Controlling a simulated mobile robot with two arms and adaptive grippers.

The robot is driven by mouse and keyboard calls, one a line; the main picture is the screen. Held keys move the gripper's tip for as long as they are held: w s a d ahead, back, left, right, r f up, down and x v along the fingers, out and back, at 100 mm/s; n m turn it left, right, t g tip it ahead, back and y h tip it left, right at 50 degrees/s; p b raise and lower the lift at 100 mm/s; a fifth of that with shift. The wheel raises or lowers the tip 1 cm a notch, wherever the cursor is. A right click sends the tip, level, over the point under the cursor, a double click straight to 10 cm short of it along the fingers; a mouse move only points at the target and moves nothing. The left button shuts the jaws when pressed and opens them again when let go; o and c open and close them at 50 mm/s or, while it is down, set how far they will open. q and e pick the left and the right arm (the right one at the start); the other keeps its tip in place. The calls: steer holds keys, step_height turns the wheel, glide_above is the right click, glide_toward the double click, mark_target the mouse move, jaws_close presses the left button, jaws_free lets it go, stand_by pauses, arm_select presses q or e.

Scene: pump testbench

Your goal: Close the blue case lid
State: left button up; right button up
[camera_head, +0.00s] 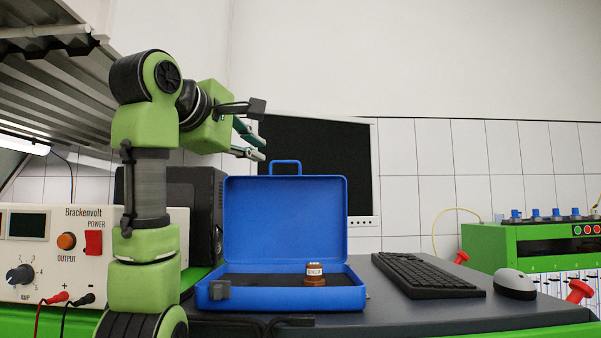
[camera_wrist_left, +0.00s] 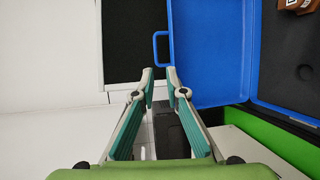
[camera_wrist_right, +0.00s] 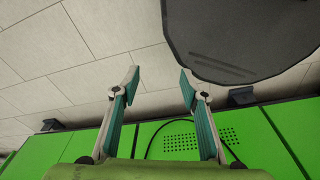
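The blue case (camera_head: 345,297) sits on the dark bench with its lid (camera_head: 285,222) standing open, roughly upright. The lid's handle (camera_head: 285,164) is on its top edge. My left gripper (camera_head: 263,148) is up beside the lid's top left corner, open and empty. In the left wrist view the lid (camera_wrist_left: 212,50) is at the upper right, and its handle (camera_wrist_left: 155,47) shows just ahead of the gap between the open fingertips (camera_wrist_left: 160,75). I see no contact. My right gripper (camera_wrist_right: 158,77) shows only in its wrist view, open and empty.
A brown, white-labelled part (camera_head: 315,274) is in the case. A keyboard (camera_head: 425,274) and mouse (camera_head: 515,284) lie to its right. A power supply (camera_head: 60,250) stands left and a dark monitor (camera_head: 330,150) behind. Green cabinet fronts (camera_wrist_right: 280,130) lie below my right gripper.

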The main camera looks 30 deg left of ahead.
mark_target(284, 162)
steer(key=s+r+p, duration=0.2)
steer(key=s+p, duration=0.1)
steer(key=s, duration=0.3)
arm_select(q)
steer(key=p+x, duration=0.1)
steer(key=x, duration=0.3)
steer(key=p+x, duration=0.1)
steer(key=x, duration=0.3)
steer(key=r+p+x, duration=0.1)
steer(key=p+x, duration=0.1)
steer(key=x, duration=0.1)
steer(key=shift+w, duration=0.45)
steer(key=shift+w+f, duration=0.15)
steer(key=shift+w, duration=0.1)
steer(key=shift+c, duration=0.3)
jaws_close()
arm_select(e)
steer(key=r, duration=0.1)
steer(key=w+r, duration=0.1)
steer(key=r, duration=0.1)
steer(key=w+r, duration=0.1)
steer(key=r, duration=0.1)
steer(key=shift+d, duration=0.1)
arm_select(q)
steer(key=shift+f, duration=0.1)
arm_select(e)
steer(key=shift+w, duration=0.1)
